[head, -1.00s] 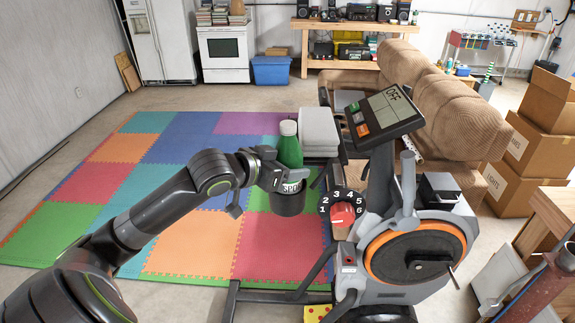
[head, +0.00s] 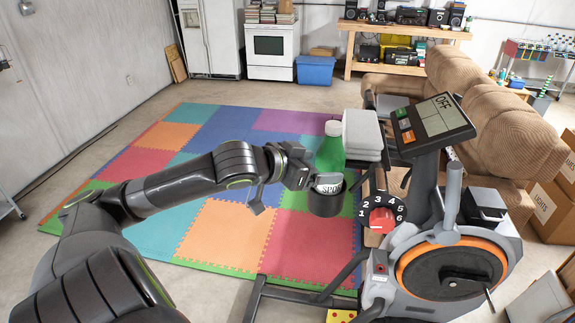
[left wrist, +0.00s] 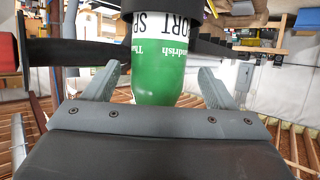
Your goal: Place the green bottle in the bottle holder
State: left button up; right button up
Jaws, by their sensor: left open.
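The green bottle (head: 331,152) with a white cap stands upright with its lower part inside the black bottle holder (head: 327,204), beside the exercise bike. My left gripper (head: 308,179) is at the bottle's left side, just above the holder's rim. In the left wrist view the picture is inverted: the bottle (left wrist: 158,80) runs up into the dark holder (left wrist: 172,14). The two fingers of my left gripper (left wrist: 160,72) are spread, one on each side of the bottle, with gaps showing. My right gripper is not in view.
The exercise bike (head: 440,262), with its numbered dial (head: 381,218) and console (head: 436,124), stands close on the right. Stacked grey blocks (head: 361,135) are behind the bottle. Colored floor mats (head: 222,232) lie below my arm. A brown recliner (head: 505,135) stands behind the bike.

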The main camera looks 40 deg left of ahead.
aim_at(318, 163)
pick_arm(q)
jog(key=shift+v, duration=1)
jog(key=shift+s+r, duration=0.15)
jog(key=shift+s, duration=0.15)
jog(key=shift+s+a+r+p, duration=0.4)
jog(key=shift+s+p, duration=0.15)
jog(key=shift+p, duration=0.55)
jog(key=shift+d+p+v, duration=0.1)
jog(key=shift+p+v, duration=0.95)
jog(key=shift+p, duration=0.15)
jog(key=shift+d+p+v, duration=0.15)
jog(key=shift+p+v, duration=0.9)
jog(key=shift+p, duration=0.1)
jog(key=shift+f, duration=0.2)
